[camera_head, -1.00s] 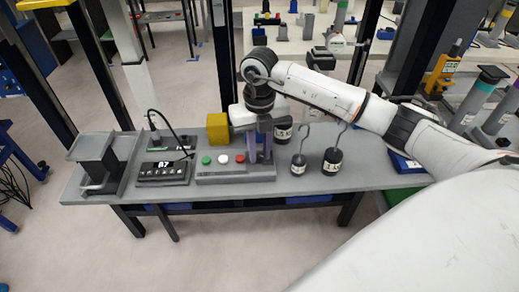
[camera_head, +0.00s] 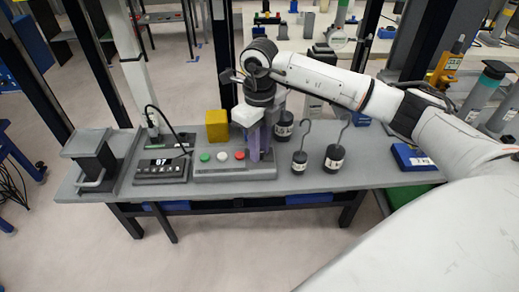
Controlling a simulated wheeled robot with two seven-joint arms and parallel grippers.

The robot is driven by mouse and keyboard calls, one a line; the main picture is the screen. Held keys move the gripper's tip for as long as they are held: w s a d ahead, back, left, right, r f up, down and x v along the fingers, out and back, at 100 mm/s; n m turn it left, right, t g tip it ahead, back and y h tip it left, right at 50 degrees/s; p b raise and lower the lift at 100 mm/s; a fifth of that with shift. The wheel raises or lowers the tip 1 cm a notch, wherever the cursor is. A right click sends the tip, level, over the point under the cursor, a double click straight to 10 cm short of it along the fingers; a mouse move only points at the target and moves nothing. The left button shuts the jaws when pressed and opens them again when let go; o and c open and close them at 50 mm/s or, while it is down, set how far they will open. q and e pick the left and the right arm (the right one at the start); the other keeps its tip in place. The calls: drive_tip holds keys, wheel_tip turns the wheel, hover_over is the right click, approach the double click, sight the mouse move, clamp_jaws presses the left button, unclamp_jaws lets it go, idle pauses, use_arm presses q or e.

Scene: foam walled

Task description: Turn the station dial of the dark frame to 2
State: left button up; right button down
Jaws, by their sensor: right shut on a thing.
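The grey control box (camera_head: 235,174) sits on the grey table inside the dark frame (camera_head: 221,45). Its top carries a green button (camera_head: 204,157), a white button (camera_head: 221,157) and a red button (camera_head: 239,155). My right gripper (camera_head: 261,156) points down at the right end of this box. Its purple fingers are shut around the station dial, which they hide. The dial's pointer and numbers cannot be read. My left gripper is not in view.
A yellow cube (camera_head: 217,126) stands behind the box. Hooked black weights (camera_head: 299,161) (camera_head: 334,158) stand close to its right. A dark display unit (camera_head: 160,172) and a grey stand (camera_head: 92,158) are at left. A blue case (camera_head: 412,157) lies at the right end.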

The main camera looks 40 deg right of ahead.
drive_tip(key=n+b, duration=0.1)
drive_tip(key=n, duration=0.2)
drive_tip(key=shift+n+b, duration=0.3)
drive_tip(key=shift+n, duration=1.1)
drive_tip(key=c, duration=1.9)
unclamp_jaws()
drive_tip(key=shift+o, duration=0.3)
drive_tip(key=shift+r, duration=0.1)
